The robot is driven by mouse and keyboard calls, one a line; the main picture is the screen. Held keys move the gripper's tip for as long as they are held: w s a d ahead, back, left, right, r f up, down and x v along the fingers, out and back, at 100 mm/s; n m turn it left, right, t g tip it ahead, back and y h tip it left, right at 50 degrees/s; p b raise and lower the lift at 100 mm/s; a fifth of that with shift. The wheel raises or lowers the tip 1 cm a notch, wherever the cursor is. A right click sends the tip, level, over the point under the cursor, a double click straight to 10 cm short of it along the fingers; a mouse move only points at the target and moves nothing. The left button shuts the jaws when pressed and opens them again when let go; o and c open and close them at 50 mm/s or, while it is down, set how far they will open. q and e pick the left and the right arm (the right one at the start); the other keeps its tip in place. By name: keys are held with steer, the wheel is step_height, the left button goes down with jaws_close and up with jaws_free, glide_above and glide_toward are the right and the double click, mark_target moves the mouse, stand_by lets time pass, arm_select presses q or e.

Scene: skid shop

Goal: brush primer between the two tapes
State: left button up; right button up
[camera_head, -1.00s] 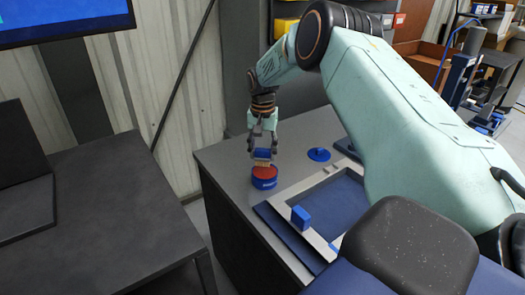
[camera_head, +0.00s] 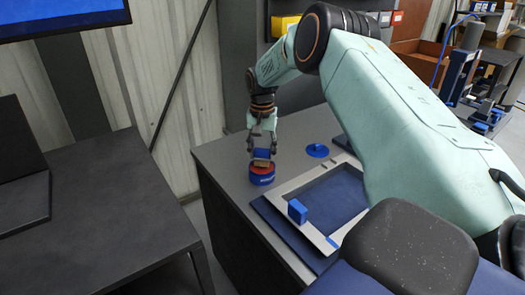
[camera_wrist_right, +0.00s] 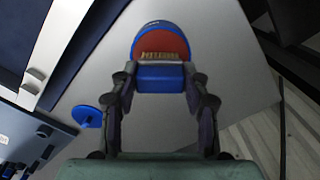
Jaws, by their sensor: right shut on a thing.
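My right gripper (camera_head: 262,146) is shut on a brush (camera_head: 262,154) with a blue block handle, above the near-left part of the grey bench. The brush shows in the wrist view (camera_wrist_right: 160,78), its tan bristles pointing at the red primer. The blue can (camera_head: 262,179) of red primer stands upright below it. The bristles overlap the red surface; how deep they go is hard to tell. A light grey frame (camera_head: 290,188) lies right of the can around a dark blue area. A blue block (camera_head: 297,211) stands on its left side, and a small blue strip (camera_head: 332,242) lies near its front. My left gripper is not in view.
A round blue lid (camera_head: 317,150) with a knob lies on the bench (camera_head: 228,158) behind the frame. A dark table (camera_head: 110,215) stands at the left, with a gap before the bench. My right arm covers the area right of the frame.

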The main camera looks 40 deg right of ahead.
steer(key=shift+w+f, duration=0.2)
steer(key=shift+w, duration=0.05)
steer(key=shift+s+r, duration=0.1)
steer(key=shift+s, duration=0.3)
steer(key=shift+w+f, duration=0.35)
steer(key=shift+s, duration=0.1)
steer(key=shift+s, duration=0.2)
steer(key=shift+w+f, duration=0.1)
steer(key=shift+w, duration=0.05)
